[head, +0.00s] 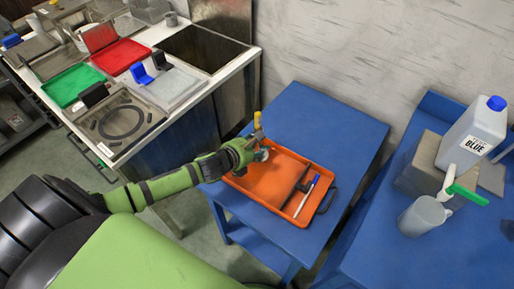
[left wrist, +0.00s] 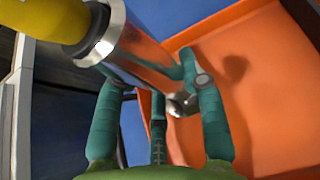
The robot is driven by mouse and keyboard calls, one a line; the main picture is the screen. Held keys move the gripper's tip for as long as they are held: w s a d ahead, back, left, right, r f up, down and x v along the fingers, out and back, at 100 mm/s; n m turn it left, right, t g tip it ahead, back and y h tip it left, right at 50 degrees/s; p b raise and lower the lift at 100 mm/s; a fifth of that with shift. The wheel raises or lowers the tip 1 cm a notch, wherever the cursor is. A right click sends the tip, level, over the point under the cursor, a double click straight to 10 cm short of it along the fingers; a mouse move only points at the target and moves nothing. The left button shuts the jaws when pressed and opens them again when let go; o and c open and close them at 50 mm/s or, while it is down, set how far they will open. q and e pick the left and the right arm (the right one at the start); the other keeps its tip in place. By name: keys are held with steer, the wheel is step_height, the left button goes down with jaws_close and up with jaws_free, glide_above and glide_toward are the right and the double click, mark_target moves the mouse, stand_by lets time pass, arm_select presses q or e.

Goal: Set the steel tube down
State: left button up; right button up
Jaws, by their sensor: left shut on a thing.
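The steel tube (left wrist: 142,55) is shiny, with a yellow end (left wrist: 45,20). In the left wrist view it slants from the upper left down to the fingers. My left gripper (left wrist: 160,98) has its green fingers shut on it. In the head view the left gripper (head: 263,153) is over the back left corner of the orange tray (head: 262,187), and the yellow end (head: 257,120) sticks up above it. The tube looks steeply tilted. Its lower end is partly hidden by the fingers, and I cannot tell whether it touches the tray. My right gripper is not in view.
The tray lies on a blue table (head: 310,120) and holds a dark rod (head: 296,186) and a white-and-blue pen (head: 306,196). The blue table behind the tray is clear. A sink counter (head: 150,110) stands left; a jug (head: 425,216) and canister (head: 472,135) stand right.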

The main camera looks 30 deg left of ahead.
arm_select(q)
steer(key=shift+f, duration=1.15)
steer(key=shift+f, duration=0.1)
steer(key=o, duration=1.2)
steer(key=shift+f, duration=0.1)
steer(key=shift+s+r, duration=0.15)
steer(key=shift+r, duration=0.05)
steer(key=v, duration=1.1)
steer(key=shift+s+r, duration=0.2)
steer(key=shift+s, duration=0.1)
